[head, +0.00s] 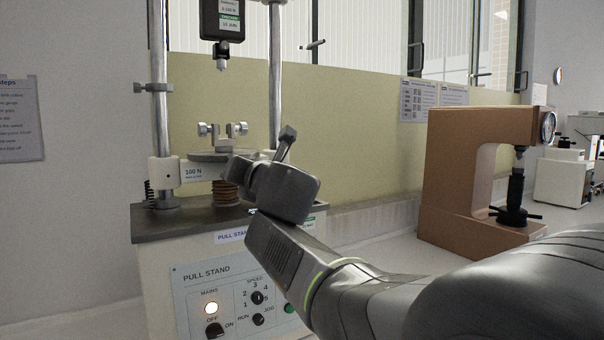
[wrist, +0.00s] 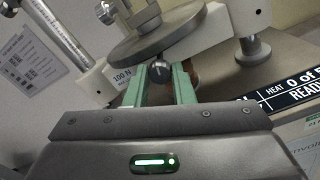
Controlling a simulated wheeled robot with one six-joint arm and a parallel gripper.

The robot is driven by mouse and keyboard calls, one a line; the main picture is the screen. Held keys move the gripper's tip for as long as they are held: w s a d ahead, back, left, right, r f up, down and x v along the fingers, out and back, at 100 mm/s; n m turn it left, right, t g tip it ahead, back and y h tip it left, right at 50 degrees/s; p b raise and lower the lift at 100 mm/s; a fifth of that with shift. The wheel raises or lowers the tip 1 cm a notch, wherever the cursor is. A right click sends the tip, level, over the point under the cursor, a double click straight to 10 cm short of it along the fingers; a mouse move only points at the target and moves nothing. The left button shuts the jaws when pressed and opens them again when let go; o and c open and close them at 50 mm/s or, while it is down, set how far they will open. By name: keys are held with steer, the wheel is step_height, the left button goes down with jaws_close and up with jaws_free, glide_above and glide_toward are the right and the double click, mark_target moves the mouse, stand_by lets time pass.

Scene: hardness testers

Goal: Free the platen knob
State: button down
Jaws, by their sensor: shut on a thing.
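The platen is a round grey disc (head: 205,156) on the pull stand (head: 160,225), above a brown ribbed bellows (head: 226,192). In the wrist view the disc (wrist: 150,40) sits just beyond my fingertips. The platen knob (wrist: 160,69) is a small dark round knob under the disc's near edge. My gripper (wrist: 162,82) has its green fingers on either side of the knob and is shut on it. In the head view my gripper's body (head: 285,190) is at the platen's right side and hides the knob.
Two silver columns (head: 160,80) rise beside the platen, with a black force gauge (head: 222,18) above it. A clamp with silver screws (head: 222,130) stands on the disc. The front panel (head: 235,295) has a lit lamp. A brown tester (head: 450,170) stands at right.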

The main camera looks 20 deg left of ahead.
steer(key=shift+n, duration=0.6)
steer(key=c, duration=1.2)
jaws_free()
steer(key=shift+c, duration=0.2)
steer(key=p+v, duration=0.4)
steer(key=v, duration=0.9)
steer(key=shift+s+d, duration=0.2)
steer(key=shift+d, duration=0.1)
